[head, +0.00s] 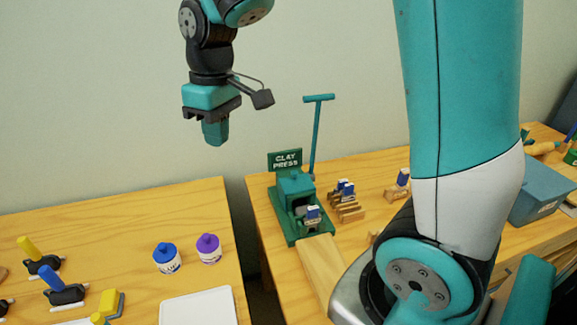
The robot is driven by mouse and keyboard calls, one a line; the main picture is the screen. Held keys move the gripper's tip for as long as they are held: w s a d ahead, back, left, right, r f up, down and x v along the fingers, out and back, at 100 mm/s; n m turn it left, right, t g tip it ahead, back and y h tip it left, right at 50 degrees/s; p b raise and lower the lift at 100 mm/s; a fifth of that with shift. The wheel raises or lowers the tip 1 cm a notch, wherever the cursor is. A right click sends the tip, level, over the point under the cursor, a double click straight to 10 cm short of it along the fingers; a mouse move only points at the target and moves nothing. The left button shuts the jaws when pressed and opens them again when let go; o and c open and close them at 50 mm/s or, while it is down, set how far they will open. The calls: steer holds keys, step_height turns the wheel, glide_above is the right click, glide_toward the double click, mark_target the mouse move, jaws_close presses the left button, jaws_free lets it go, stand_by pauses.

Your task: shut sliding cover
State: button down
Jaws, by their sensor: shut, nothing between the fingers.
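My gripper (215,140) hangs high in the upper left of the head view, pointing down. Its fingers are shut with nothing between them. It is above the tables and touches nothing. I cannot pick out a sliding cover for certain. A green clay press (295,190) with a tall T-shaped lever and a "CLAY PRESS" sign stands on the right table, to the right of and below my gripper. A dark opening shows in its front, with a small blue-and-white item (312,213) at it. A light wooden board (322,268) lies in front of the press.
A blue-lidded jar (167,258), a purple-lidded jar (209,249), a white tray (199,307) and several tools stand on the left table (110,230). A narrow gap separates the tables. A wooden rack (346,208) and a blue-grey bin (541,193) stand on the right table. My arm hides part of it.

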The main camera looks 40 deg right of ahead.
steer(key=w+d+f+m+g+h, duration=0.15)
steer(key=w+d+f, duration=0.25)
steer(key=w+d, duration=0.6)
steer(key=m+g, duration=0.2)
steer(key=m, duration=0.2)
glide_above(291, 177)
steer(key=w, duration=0.4)
step_height(291, 177, down, 14)
steer(key=shift+y, duration=0.25)
steer(key=p+x, duration=0.1)
steer(key=x, duration=0.7)
steer(key=shift+f+p, duration=0.35)
steer(key=shift+f, duration=0.05)
